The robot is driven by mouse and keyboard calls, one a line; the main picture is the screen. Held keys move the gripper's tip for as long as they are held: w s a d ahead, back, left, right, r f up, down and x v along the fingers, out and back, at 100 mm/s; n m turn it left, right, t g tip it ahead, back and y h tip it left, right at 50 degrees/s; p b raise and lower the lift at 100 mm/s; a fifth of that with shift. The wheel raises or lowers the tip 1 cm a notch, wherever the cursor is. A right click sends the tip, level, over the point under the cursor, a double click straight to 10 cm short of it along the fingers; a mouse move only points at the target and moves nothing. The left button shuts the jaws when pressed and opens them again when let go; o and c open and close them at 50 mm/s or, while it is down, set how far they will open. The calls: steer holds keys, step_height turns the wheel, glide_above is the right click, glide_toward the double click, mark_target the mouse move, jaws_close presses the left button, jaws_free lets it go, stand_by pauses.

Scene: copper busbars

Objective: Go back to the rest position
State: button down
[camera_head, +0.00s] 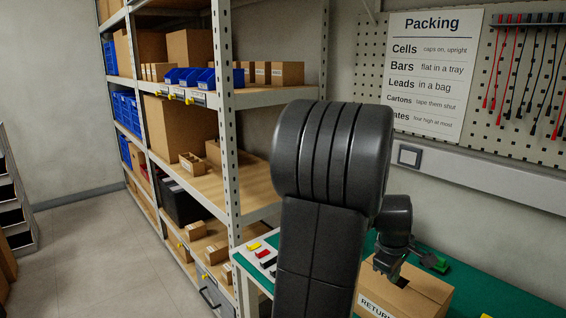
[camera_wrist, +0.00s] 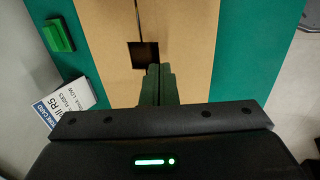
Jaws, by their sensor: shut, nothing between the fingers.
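My gripper (camera_wrist: 159,72) shows in the wrist view with its two dark green fingers together and nothing between them. It is above a cardboard box (camera_wrist: 203,40) that has a dark square opening (camera_wrist: 144,54) in its top. In the head view my arm stands in front of the bench, and my gripper end is low over the same box, marked "RETURN" (camera_head: 421,297). The fingertips are hard to make out there, and my arm hides part of the bench. I cannot tell the height of the fingertips above the box.
The box stands on a green-topped bench (camera_head: 490,290). A green block (camera_wrist: 57,35) and a printed card (camera_wrist: 68,100) lie left of it in the wrist view. Shelving (camera_head: 228,120) with cartons and blue bins rises left of my arm. A pegboard (camera_head: 480,120) with leads is behind.

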steer(key=b, duration=0.2)
steer(key=shift+s+a+t+h+b, duration=0.2)
steer(key=shift+t+h+b, duration=0.1)
steer(key=shift+h, duration=0.1)
steer(key=p+v, duration=0.1)
steer(key=v, duration=0.7)
steer(key=shift+a+r+p, duration=0.1)
steer(key=shift+r+p, duration=0.05)
steer(key=shift+p, duration=0.15)
